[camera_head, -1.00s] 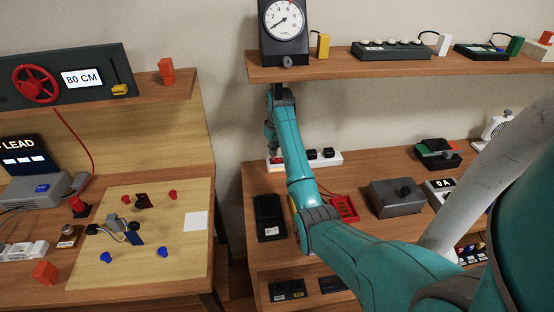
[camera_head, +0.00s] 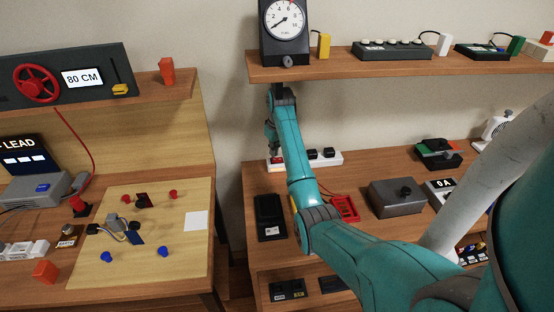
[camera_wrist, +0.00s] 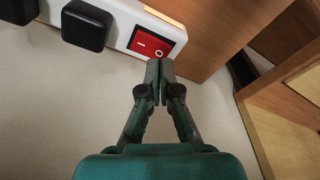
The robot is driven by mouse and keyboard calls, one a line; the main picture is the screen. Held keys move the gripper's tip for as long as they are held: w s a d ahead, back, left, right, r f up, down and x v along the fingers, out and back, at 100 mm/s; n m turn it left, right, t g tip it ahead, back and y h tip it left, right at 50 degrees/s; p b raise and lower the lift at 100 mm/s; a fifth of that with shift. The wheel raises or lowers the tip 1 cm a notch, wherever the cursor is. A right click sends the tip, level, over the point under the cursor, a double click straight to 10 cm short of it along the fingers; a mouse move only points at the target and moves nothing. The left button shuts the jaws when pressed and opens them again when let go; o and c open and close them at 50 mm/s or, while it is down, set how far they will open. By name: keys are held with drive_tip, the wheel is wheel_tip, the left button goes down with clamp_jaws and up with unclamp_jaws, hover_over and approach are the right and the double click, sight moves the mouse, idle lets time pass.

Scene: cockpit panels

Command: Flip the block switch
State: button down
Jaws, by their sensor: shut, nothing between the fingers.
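The block switch is a red rocker marked "I" and "O" (camera_wrist: 158,42) at the end of a white power strip (camera_wrist: 122,27), seen in the wrist view. In the head view the white power strip (camera_head: 335,159) lies at the back of the right-hand bench, and its red switch shows just beside my arm. My gripper (camera_wrist: 160,66) is shut and empty, its fingertips together at the "O" end of the rocker. I cannot tell whether they touch it. In the head view my gripper (camera_head: 271,140) is partly hidden by my arm.
Black plugs (camera_wrist: 86,25) sit in the strip beside the switch. A shelf with a round gauge (camera_head: 285,20) hangs above my wrist. A black device (camera_head: 270,218), a red frame (camera_head: 346,208) and a grey box (camera_head: 397,196) stand on the bench.

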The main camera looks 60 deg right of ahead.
sight(274, 159)
drive_tip(key=shift+f, duration=1.1)
idle(0.8)
drive_tip(key=shift+r, duration=3.55)
